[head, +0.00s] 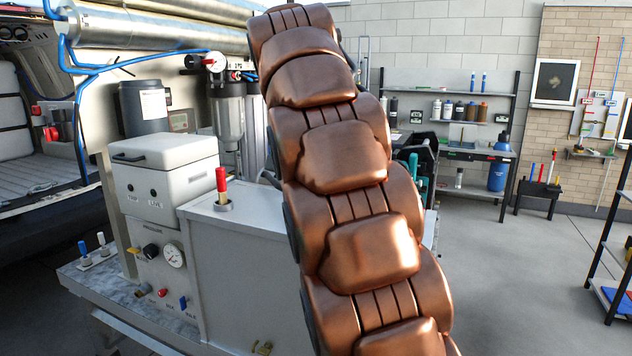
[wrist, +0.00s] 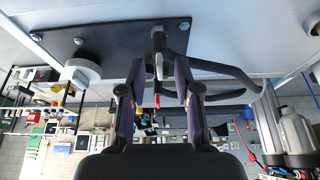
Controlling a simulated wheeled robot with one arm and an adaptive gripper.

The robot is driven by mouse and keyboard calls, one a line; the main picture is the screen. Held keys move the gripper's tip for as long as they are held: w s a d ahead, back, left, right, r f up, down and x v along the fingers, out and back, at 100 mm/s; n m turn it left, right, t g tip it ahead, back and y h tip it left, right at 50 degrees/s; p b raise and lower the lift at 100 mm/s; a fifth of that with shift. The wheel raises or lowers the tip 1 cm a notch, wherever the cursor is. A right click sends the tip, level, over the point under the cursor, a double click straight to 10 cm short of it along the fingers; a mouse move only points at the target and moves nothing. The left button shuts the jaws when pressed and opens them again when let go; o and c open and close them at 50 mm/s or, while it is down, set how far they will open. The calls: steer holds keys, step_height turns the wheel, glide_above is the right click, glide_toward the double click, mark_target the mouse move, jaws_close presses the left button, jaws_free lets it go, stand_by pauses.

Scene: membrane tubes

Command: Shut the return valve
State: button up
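I cannot tell which fitting is the return valve; the labels are too small to read. In the head view, candidates on the grey cabinet are a blue lever (head: 184,302), a red knob (head: 162,292), a yellow-handled fitting (head: 134,251) and a red-topped handle (head: 221,180) on top. In the wrist view my gripper (wrist: 158,98) is open, its two fingers apart with nothing visibly clamped. Above it in the picture are a dark bolted plate (wrist: 105,42) and a metal stem (wrist: 158,42) with a curved black bar (wrist: 235,78). My gripper is hidden in the head view.
My copper-coloured arm covers the middle of the head view. A gauge (head: 174,255) and a white lidded box (head: 165,165) are on the cabinet. Blue- and white-handled fittings stand at the bench's left. Shelves (head: 450,93) line the back wall.

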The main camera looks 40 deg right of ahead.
steer(key=s+a, duration=0.5)
steer(key=a, duration=0.4)
steer(key=shift+s, duration=0.25)
steer(key=shift+a, duration=0.1)
steer(key=s+a+f+n+g+y, duration=0.1)
steer(key=s+a+f+n, duration=0.2)
steer(key=s+f, duration=0.5)
steer(key=s+a+f+n+g+y, duration=0.1)
steer(key=s+a+f+n, duration=0.2)
steer(key=s+f+n, duration=0.2)
steer(key=s+a+f+n+g+y, duration=0.2)
steer(key=s+a+f+n, duration=0.2)
steer(key=s+f, duration=0.7)
step_height(320, 180, down, 7)
steer(key=shift+s+r, duration=0.1)
steer(key=shift+s, duration=0.05)
steer(key=shift+a, duration=0.1)
